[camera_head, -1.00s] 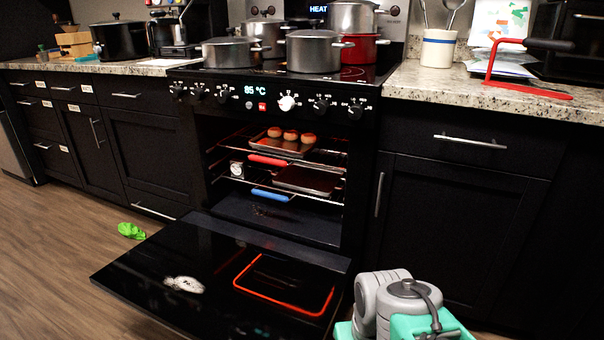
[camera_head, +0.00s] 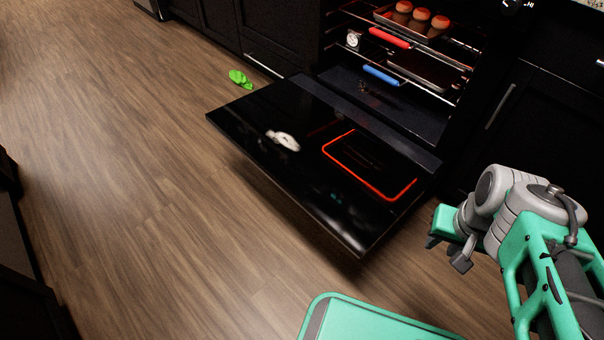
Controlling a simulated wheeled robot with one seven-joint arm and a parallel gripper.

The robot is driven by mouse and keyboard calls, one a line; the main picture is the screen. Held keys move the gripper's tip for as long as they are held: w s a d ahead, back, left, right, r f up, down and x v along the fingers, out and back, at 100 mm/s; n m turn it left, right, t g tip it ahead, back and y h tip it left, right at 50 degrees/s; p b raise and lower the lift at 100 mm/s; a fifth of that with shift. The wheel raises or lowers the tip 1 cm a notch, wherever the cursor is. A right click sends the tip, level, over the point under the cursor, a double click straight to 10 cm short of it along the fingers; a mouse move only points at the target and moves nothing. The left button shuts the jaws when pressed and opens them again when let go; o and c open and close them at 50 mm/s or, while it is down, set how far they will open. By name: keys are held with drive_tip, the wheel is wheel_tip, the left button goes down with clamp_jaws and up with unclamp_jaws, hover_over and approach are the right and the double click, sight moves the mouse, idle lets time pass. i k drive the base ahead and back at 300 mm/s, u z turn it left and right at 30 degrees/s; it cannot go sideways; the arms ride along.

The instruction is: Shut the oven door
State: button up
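The oven door (camera_head: 290,180) is dropped fully open and lies about level in front of the oven cavity (camera_head: 385,100). Its dark inner face carries a white patch (camera_head: 283,140) and a red-orange rectangular outline (camera_head: 370,165). My gripper (camera_head: 449,250) is to the right of the door's near right corner, apart from it in the picture. Its fingers point down and left, and they are too small and dark to show whether they are open or shut. No object is visible in it.
Inside the oven, a tray with round buns (camera_head: 422,22) sits on the upper rack, with a red bar (camera_head: 390,38) and a blue bar (camera_head: 382,75) at the rack fronts. A green crumpled item (camera_head: 239,78) lies on the floor.

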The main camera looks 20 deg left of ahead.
sight(355, 172)
drive_tip(key=z, duration=1.25)
drive_tip(key=k, duration=0.5)
drive_tip(key=u, duration=3.85)
